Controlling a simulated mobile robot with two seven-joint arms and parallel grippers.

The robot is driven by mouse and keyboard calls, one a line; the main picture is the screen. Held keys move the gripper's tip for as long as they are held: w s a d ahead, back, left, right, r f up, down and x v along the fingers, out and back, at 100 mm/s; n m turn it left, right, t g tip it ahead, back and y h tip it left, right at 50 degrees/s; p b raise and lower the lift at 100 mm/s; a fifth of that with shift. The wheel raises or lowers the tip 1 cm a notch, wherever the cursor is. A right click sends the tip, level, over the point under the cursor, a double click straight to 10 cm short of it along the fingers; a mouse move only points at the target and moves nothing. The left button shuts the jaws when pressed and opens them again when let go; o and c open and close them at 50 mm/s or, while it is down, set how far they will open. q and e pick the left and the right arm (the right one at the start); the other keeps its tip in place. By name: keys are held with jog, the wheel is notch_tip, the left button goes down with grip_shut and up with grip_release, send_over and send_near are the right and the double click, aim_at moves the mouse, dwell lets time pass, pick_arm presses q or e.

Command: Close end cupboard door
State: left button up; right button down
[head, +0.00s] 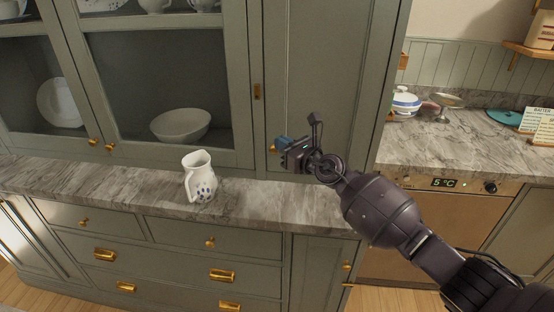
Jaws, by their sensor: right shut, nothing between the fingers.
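The end cupboard door (335,75) is a tall grey-green panel at the right end of the upper cabinet. It looks flush with its frame, or nearly so; I cannot tell whether a small gap remains. Its small brass knob (272,149) shows at the lower left of the panel. My right gripper (284,144) is shut and empty, in front of the door's lower part and just right of the knob. Whether it touches the door I cannot tell. My right arm comes in from the lower right. My left gripper is not in view.
A white patterned jug (200,177) stands on the marble ledge (255,200) left of my right gripper. Glass-fronted doors with a white bowl (181,125) behind them are at left. Drawers (215,240) and a lower door (318,268) are below. A marble counter (440,150) is at right.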

jog(key=shift+s+p, duration=1.35)
jog(key=shift+s, duration=2.5)
notch_tip(320, 180, up, 7)
jog(key=d+m+t, duration=0.2)
jog(key=m+t, duration=0.2)
jog(key=m, duration=0.8)
jog(key=s+d+f+m+t+h, duration=0.1)
jog(key=d+f+m+t+h, duration=0.15)
jog(key=d+m, duration=0.55)
jog(key=s+d+f+m+g+h+b, duration=0.1)
jog(key=s+d+f+m+h, duration=0.4)
jog(key=f+m, duration=0.45)
jog(key=s+d+f+m+g+h+b, duration=0.15)
jog(key=s+d+f+m+h, duration=0.25)
jog(key=s+d+f+m, duration=0.5)
jog(key=s+d+f+m+g+h, duration=0.1)
jog(key=s+d+f+m+g, duration=0.1)
jog(key=s+f, duration=0.4)
jog(key=s+d+f+m+g+h, duration=0.1)
jog(key=s+d+f+m+g, duration=0.1)
jog(key=s+d+f+m, duration=0.2)
jog(key=s+f, duration=0.3)
jog(key=s, duration=0.4)
jog(key=shift+s+d+f+g, duration=0.25)
jog(key=shift+s+f+g, duration=0.05)
